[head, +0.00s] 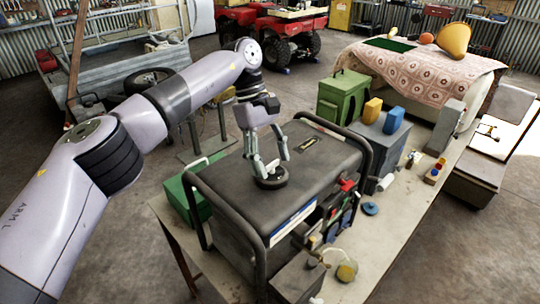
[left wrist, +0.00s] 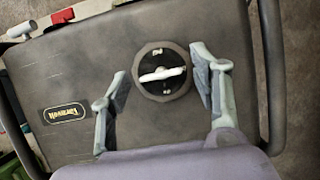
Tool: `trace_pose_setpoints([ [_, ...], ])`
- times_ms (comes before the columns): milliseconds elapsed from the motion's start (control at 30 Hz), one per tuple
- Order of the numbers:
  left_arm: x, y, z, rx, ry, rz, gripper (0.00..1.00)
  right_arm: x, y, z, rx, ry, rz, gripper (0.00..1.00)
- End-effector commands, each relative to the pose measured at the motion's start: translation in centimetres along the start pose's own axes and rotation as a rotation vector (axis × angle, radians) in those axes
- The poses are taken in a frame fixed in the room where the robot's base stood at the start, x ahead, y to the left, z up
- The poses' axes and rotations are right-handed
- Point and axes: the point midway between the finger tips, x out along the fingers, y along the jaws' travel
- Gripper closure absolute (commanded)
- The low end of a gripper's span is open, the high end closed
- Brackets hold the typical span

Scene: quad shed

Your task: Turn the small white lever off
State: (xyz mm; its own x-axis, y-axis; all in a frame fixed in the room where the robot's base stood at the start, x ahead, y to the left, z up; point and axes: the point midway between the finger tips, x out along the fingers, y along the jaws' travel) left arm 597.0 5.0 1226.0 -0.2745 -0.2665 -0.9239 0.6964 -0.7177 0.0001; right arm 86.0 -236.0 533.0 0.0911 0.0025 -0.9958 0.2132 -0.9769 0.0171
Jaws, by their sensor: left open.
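The small white lever (left wrist: 161,74) sits on a round black dial (left wrist: 164,88) with a grey rim, on top of a dark grey generator (head: 315,157). In the left wrist view the lever lies nearly level across the dial, with small white marks above and below it that are too small to read. My left gripper (head: 269,171) points down over the dial. Its open fingers (left wrist: 157,66) stand on either side of the dial, and nothing is gripped. In the head view the dial (head: 271,182) shows between the fingertips, but the lever is not clear. My right gripper is out of view.
The generator has a dark tube frame (head: 202,218) around it and stands on a pale workbench (head: 385,243). A green metal can (head: 342,96) and a grey box (head: 377,143) with yellow and blue items stand behind it. A green box (head: 188,204) is at its left.

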Motion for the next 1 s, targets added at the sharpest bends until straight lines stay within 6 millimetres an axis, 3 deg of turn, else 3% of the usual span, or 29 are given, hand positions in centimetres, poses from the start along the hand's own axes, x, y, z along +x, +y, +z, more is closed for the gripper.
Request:
trace_pose_setpoints([
  [133, -1.0, 0.1, 0.0, -0.001, 0.001, 0.002, 0.43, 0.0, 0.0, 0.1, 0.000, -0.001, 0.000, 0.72],
  [500, -6.3, 0.1, 0.0, -0.002, 0.002, 0.001, 0.43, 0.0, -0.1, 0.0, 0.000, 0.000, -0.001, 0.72],
  [1000, -7.5, 0.0, 0.0, 0.001, 0.000, 0.000, 0.43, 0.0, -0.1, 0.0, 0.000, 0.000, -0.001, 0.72],
])
